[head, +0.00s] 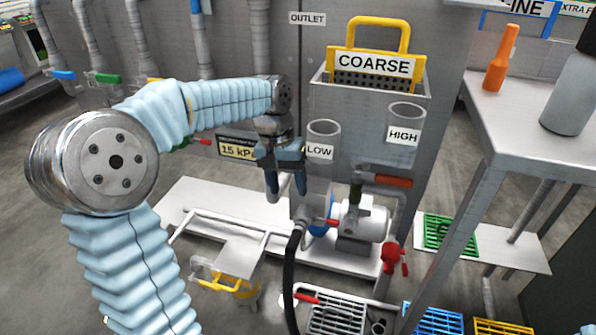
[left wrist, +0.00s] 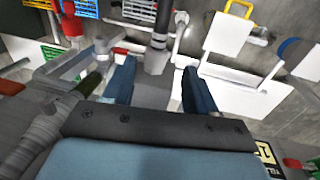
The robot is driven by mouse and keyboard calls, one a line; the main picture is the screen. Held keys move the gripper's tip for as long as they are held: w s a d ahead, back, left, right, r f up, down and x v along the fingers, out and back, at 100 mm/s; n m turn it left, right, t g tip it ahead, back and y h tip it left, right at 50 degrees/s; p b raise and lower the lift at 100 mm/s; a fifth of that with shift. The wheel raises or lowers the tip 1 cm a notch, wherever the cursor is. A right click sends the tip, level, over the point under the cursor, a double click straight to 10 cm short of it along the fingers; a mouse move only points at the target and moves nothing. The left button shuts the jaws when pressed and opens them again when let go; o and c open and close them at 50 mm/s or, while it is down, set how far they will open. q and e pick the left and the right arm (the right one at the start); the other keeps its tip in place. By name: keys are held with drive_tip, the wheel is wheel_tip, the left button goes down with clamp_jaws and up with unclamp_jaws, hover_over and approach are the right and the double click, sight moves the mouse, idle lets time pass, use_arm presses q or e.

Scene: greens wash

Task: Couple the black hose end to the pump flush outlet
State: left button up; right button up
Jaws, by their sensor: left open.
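The black hose (head: 290,270) rises from the floor to a grey fitting (head: 301,227) at the front of a grey block (head: 305,210) beside the white pump (head: 361,222). The hose also shows in the left wrist view (left wrist: 162,18), entering a grey collar (left wrist: 157,44). The hose end seems to meet the block; I cannot tell whether it is coupled or only close. My right gripper is not in view.
A red-handled valve (head: 390,258) and pipes stand right of the pump. LOW (head: 321,142) and HIGH (head: 404,124) cylinders and a yellow-handled COARSE basket (head: 376,68) are above. A grey table (head: 540,125) blocks the right.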

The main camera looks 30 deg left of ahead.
sight(290, 246)
use_arm(q)
drive_tip(key=f, duration=0.4)
drive_tip(key=d+f+b, duration=0.1)
drive_tip(key=f, duration=0.4)
drive_tip(key=d+f+b, duration=0.1)
drive_tip(key=f, duration=0.3)
drive_tip(key=shift+w+d+f, duration=0.1)
drive_tip(key=shift+w+f, duration=0.2)
clamp_jaws()
drive_tip(key=shift+s+b, duration=0.1)
drive_tip(key=shift+b, duration=0.2)
drive_tip(key=shift+s+d+b, duration=0.1)
drive_tip(key=shift+s+d, duration=0.1)
drive_tip(key=shift+s, duration=0.7)
drive_tip(key=shift+s+d+b, duration=0.15)
drive_tip(key=shift+s+d, duration=0.1)
drive_tip(key=shift+s, duration=0.7)
drive_tip(key=shift+s+d+b, duration=0.1)
drive_tip(key=shift+s+d, duration=0.1)
drive_tip(key=shift+s, duration=0.7)
drive_tip(key=shift+s+r, duration=0.1)
drive_tip(key=shift+r, duration=0.05)
